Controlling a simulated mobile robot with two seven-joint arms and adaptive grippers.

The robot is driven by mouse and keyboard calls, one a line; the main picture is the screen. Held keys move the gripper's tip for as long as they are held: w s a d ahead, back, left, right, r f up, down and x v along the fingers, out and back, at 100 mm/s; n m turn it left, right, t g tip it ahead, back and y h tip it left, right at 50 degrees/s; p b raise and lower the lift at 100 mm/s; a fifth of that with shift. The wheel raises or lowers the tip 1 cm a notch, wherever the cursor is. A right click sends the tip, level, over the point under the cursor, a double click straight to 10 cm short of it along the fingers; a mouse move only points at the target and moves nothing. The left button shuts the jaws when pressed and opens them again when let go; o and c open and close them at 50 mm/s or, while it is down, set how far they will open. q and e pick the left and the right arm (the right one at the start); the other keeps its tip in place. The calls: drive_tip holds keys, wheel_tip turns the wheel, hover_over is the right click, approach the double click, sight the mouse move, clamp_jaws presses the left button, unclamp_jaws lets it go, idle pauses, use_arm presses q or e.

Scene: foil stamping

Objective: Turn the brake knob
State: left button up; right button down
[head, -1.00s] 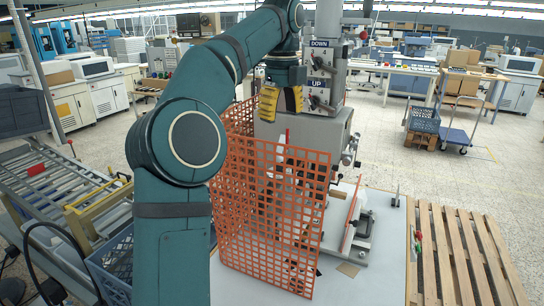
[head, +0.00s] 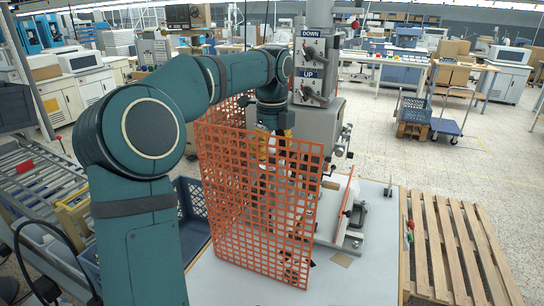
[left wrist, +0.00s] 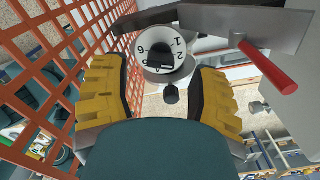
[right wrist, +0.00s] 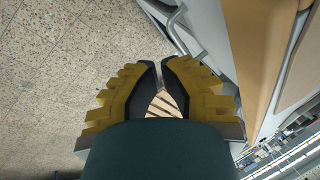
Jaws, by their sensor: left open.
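A round pale knob (left wrist: 158,47) with black numbers on its face, which looks like the brake knob, shows in the left wrist view, just beyond and between my left fingertips. My left gripper (left wrist: 160,68) is open, with one finger on each side below the knob; I see no contact. In the head view, my left gripper (head: 268,148) hangs in front of the grey stamping machine (head: 317,118), partly behind the orange mesh guard, and I cannot make out the knob there. My right gripper (right wrist: 158,68) shows only in the right wrist view, its fingertips close together, holding nothing visible.
The orange mesh guard (head: 268,225) stands close beside my left gripper, and also shows at the left of the left wrist view (left wrist: 35,100). A red-handled lever (left wrist: 268,66) is right of the knob. A wooden pallet (head: 455,240) lies right of the white table (head: 350,285).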

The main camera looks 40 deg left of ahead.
use_arm(q)
drive_tip(key=shift+f, duration=1.15)
clamp_jaws()
